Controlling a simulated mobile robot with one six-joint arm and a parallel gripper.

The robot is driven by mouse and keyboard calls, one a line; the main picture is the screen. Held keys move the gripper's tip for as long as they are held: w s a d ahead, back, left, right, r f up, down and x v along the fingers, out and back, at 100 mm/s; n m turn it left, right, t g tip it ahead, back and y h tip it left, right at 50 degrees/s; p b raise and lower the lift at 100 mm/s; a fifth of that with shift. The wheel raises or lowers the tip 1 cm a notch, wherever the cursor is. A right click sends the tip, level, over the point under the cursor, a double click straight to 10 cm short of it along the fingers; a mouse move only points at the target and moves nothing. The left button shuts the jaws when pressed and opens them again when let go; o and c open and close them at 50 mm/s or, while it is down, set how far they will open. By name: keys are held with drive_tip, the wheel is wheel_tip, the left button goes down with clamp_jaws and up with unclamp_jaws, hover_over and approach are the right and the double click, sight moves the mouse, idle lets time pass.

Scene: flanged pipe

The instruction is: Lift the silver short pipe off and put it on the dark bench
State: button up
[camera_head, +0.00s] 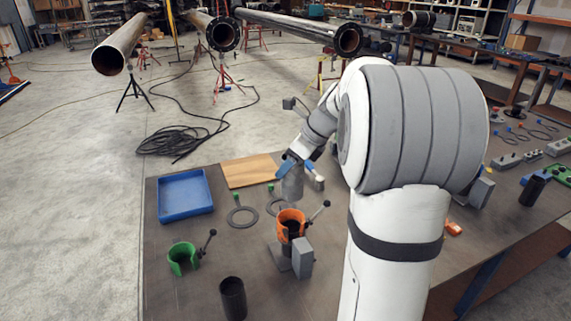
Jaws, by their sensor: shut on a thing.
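The silver short pipe (292,188) is an upright grey cylinder. My gripper (299,165) is shut on it near its top, with a blue finger showing on the left. The pipe is held behind and above the orange holder (290,222), which has a lever on its right and a dark opening. The pipe's lower end appears clear of the holder, though its exact height above the bench is hard to tell. The dark bench (205,238) spreads below, with bare areas at the left and front. My arm hides part of the bench to the right.
A blue tray (185,211) and a wooden board (250,171) lie at the back left. A green holder (183,258) and a black pipe (232,298) stand in front. A grey block (302,258) stands beside the orange holder. A ring gasket (241,217) lies near the middle.

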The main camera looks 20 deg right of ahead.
drive_tip(key=shift+r+p, duration=1.5)
drive_tip(key=shift+r, duration=0.35)
drive_tip(key=shift+f, duration=0.15)
